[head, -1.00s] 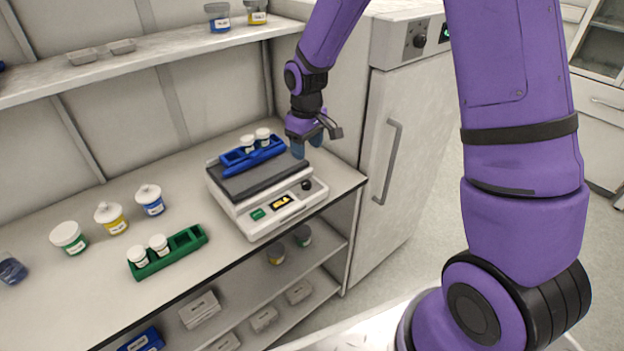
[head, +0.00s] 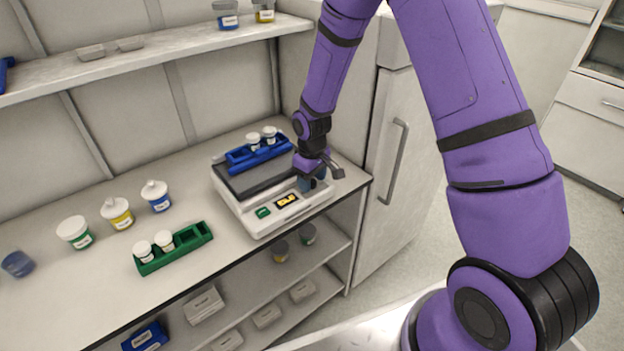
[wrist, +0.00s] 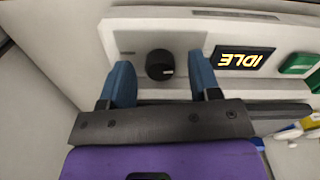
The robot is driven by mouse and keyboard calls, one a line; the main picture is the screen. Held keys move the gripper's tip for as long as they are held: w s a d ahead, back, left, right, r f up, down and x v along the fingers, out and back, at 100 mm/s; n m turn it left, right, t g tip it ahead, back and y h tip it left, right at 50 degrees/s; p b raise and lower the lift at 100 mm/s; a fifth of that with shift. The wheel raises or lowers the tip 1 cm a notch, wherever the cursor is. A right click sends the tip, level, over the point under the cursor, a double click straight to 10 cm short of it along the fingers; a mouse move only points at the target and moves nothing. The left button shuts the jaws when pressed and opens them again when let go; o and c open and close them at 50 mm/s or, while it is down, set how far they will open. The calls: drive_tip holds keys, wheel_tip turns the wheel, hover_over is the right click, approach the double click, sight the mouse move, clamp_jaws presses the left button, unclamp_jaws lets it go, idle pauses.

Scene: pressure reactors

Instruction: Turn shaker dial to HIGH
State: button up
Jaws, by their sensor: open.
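The shaker (head: 246,213) is a white box with a dark top plate, standing on the bench near its right end. Its black dial (wrist: 160,64) shows in the wrist view, left of a display (wrist: 244,59) that reads IDLE in yellow. A green button (wrist: 299,63) is at the right of the display. My gripper (wrist: 164,82) is open, with one blue finger on each side of the dial and a gap to both. In the head view my gripper (head: 311,184) is at the shaker's front right corner and hides the dial.
A blue rack (head: 246,158) with white-capped jars sits on the shaker's top. A green rack (head: 196,240) with two jars and several loose jars stand to the left. A tall white cabinet (head: 384,215) is close at the right. A shelf (head: 160,60) runs above the bench.

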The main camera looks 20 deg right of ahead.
drive_tip(key=shift+f, duration=0.15)
drive_tip(key=shift+c, duration=0.5)
drive_tip(key=c, duration=0.8)
